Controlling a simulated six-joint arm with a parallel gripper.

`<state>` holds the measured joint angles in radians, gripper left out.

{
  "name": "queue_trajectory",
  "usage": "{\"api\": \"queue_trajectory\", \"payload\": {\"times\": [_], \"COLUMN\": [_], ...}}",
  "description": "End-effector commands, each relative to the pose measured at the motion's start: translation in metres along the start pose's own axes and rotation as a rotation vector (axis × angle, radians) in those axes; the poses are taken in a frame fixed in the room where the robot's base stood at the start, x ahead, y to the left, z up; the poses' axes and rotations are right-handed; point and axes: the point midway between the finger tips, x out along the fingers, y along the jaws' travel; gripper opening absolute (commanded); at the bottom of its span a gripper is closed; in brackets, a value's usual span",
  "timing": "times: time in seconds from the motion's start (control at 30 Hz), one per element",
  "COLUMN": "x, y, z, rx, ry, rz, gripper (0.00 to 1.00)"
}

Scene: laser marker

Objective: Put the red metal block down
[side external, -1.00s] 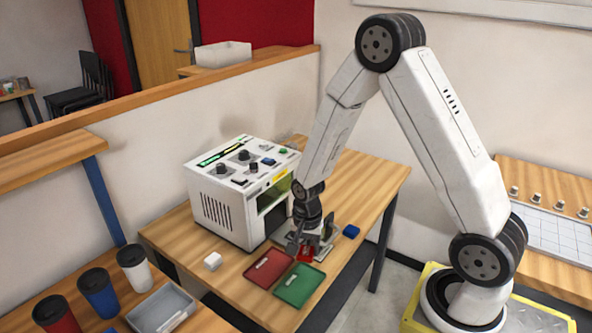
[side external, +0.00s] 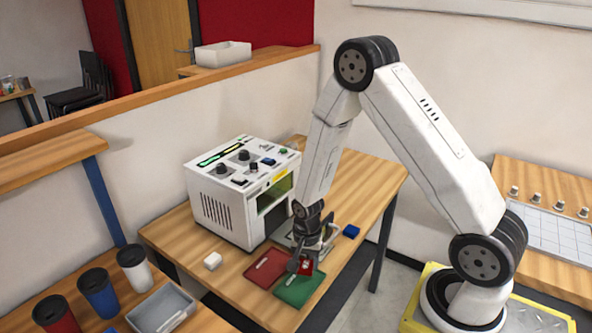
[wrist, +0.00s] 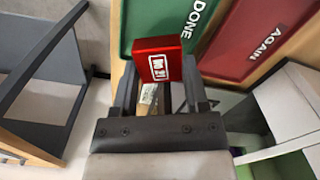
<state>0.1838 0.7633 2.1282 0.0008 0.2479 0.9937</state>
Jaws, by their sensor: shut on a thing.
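The red metal block (wrist: 158,62) is between the fingers of my gripper (wrist: 160,90) in the wrist view, with a white mark on its face. In the side external view my gripper (side external: 305,266) holds the red block (side external: 307,268) at the near right part of the trays. The green tray (side external: 298,290), lettered DONE in the wrist view (wrist: 150,20), lies on the table. The red tray (side external: 266,268), lettered AGAIN in the wrist view (wrist: 240,62), lies beside it. I cannot tell the exact height of the block over the trays.
The white laser marker (side external: 240,195) stands behind the trays. Several cups and a grey bin (side external: 160,306) stand at the lower left.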

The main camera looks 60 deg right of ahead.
Motion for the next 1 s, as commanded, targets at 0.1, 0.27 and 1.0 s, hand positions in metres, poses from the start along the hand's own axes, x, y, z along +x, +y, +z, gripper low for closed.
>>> {"api": "queue_trajectory", "payload": {"times": [0.1,0.27,1.0], "x": [0.011,0.024,0.033], "y": [0.0,0.0,0.0], "z": [0.0,0.0,0.0], "rx": [0.0,0.0,0.0], "ry": [-0.002,-0.001,0.0], "rz": [0.002,0.002,0.0], "gripper": [0.0,0.0,0.72]}}
